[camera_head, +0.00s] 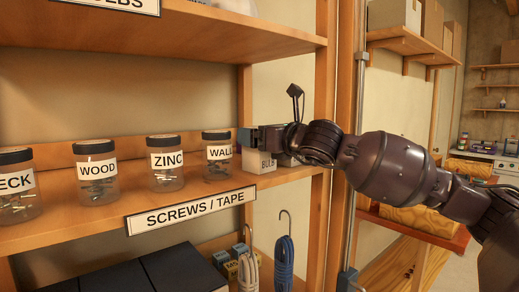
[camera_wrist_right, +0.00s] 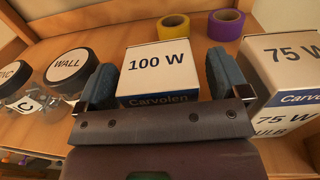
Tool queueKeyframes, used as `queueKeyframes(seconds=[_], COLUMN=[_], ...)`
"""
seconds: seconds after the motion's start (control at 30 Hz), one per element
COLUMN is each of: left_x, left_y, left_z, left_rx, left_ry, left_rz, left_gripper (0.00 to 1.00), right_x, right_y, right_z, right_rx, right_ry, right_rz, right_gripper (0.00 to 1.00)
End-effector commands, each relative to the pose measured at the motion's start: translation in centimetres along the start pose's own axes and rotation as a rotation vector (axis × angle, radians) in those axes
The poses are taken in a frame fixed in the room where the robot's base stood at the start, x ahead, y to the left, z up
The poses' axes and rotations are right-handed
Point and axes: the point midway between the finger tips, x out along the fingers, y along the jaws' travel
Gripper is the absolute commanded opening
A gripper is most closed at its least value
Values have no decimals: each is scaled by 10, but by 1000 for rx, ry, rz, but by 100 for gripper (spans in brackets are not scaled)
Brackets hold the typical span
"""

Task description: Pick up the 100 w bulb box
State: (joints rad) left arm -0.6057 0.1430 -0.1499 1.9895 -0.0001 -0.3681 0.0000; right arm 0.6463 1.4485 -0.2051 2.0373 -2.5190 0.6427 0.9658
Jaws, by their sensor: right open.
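The 100 w bulb box (camera_wrist_right: 158,84) is white with a blue "Carvolen" band and stands on the shelf. In the right wrist view my right gripper (camera_wrist_right: 162,80) is open, with one blue-grey finger on each side of this box. Whether the fingers touch it I cannot tell. In the head view my right gripper (camera_head: 258,138) is over the shelf's right end, and a white box marked "BULB" (camera_head: 262,166) shows partly below it. My left gripper is not in view.
A 75 W box (camera_wrist_right: 285,60) stands close on the right. Yellow tape (camera_wrist_right: 173,27) and purple tape (camera_wrist_right: 226,24) lie behind. A WALL jar (camera_wrist_right: 68,66) stands on the left. An upright post (camera_head: 322,90) and an upper shelf (camera_head: 200,30) bound the space.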

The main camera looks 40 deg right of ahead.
Motion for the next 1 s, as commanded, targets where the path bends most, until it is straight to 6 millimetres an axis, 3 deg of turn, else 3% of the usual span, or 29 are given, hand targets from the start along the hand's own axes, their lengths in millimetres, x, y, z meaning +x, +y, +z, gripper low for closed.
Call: queueKeyframes(seconds=[0.07, 0.43, 0.73, 1.0], left_x=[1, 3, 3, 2], left_y=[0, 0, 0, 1], left_z=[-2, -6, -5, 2], left_rx=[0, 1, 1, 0], left_ry=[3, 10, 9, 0], left_rz=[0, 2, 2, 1], left_gripper=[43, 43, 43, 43], right_x=[0, 0, 0, 0], right_y=[0, 0, 0, 0], right_z=[0, 0, 3, 23], right_rx=[0, 0, 0, 2], right_ry=[0, 0, -2, -3], right_rz=[0, 0, 0, 0], right_gripper=[94, 40, 40, 40])
